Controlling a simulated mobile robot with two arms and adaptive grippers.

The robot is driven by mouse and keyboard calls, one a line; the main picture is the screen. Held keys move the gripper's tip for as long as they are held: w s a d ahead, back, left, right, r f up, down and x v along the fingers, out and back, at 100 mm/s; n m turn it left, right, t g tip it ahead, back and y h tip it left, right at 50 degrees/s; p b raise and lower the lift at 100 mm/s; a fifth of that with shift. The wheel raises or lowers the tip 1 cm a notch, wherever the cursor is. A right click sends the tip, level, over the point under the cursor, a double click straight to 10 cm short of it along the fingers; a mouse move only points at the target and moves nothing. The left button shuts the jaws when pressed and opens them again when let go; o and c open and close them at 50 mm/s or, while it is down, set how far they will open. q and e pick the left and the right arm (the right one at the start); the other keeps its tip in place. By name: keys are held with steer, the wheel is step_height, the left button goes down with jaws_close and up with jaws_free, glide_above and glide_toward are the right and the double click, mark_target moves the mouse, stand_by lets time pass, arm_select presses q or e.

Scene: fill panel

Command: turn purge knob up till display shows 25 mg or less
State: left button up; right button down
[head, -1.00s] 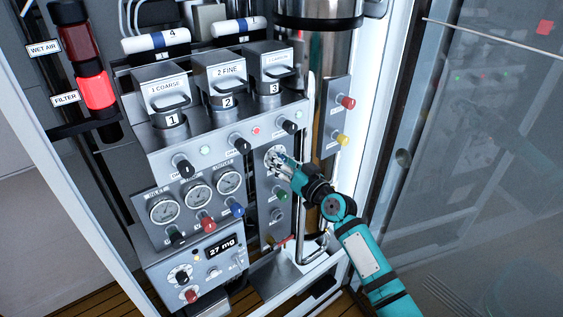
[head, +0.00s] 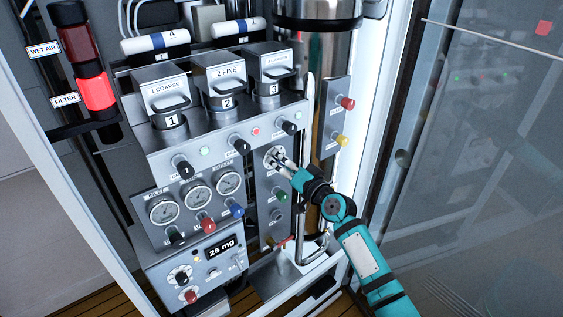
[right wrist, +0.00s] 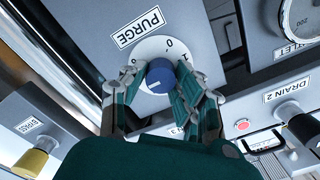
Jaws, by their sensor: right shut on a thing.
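The purge knob (right wrist: 160,77) is blue, set in a white dial marked with numbers under a PURGE label (right wrist: 138,27) in the right wrist view. My right gripper (right wrist: 165,85) has its fingers on both sides of the knob and is shut on it. In the head view, my right gripper (head: 277,159) reaches the dial from the lower right and mostly hides the knob. The display (head: 220,247) at the lower left of the panel appears to read 26 mg. My left gripper is not in view.
Black knobs (head: 241,146) stick out left of the purge dial. Gauges (head: 197,199) sit below them, with red and blue knobs underneath. Red (head: 347,102) and yellow (head: 341,140) knobs stand on a plate to the right. A vertical metal pipe (head: 305,180) runs close beside my gripper.

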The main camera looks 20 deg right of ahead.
steer(key=c, duration=1)
jaws_free()
steer(key=v, duration=1.2)
